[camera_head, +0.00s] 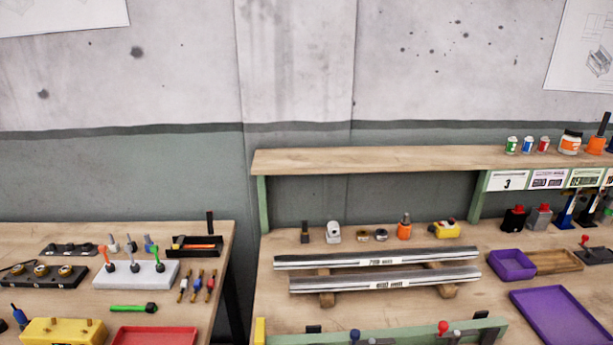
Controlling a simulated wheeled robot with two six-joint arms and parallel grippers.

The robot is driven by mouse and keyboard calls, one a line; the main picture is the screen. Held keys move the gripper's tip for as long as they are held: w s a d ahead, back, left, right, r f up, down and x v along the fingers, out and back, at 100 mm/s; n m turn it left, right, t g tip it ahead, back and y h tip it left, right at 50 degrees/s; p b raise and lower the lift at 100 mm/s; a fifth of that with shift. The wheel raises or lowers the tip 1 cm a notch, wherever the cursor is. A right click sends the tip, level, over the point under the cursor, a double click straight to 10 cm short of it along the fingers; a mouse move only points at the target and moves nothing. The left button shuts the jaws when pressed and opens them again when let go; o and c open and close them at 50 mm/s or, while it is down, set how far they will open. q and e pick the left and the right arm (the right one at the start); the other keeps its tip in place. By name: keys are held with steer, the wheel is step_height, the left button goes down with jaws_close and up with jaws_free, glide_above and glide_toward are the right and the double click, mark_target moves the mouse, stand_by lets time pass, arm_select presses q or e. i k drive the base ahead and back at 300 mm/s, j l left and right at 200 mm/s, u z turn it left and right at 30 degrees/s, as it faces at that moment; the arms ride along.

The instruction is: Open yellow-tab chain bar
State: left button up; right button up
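Two long grey metal bars lie across wooden blocks on the right bench, a rear one (375,258) and a front one (385,279). Each has a white label too small to read surely. At the bottom edge, a green rail (410,334) carries a blue knob (355,335) and a red knob (443,327). A small upright yellow piece (260,331) stands at its left end. I cannot tell whether this is the yellow tab; the rail's lower part is cut off by the frame. Neither of my grippers is in view.
The right bench (490,300) holds a purple tray (560,318), a purple bin (512,265) and small parts under a wooden shelf (370,158). The left bench (215,240) holds tool racks, a yellow block (62,332) and a red tray (155,336). A gap separates the benches.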

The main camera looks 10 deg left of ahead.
mark_target(175, 247)
steer(key=i+j+u, duration=0.25)
steer(key=j+u, duration=0.2)
steer(key=i+j+u, duration=0.35)
steer(key=u, duration=0.15)
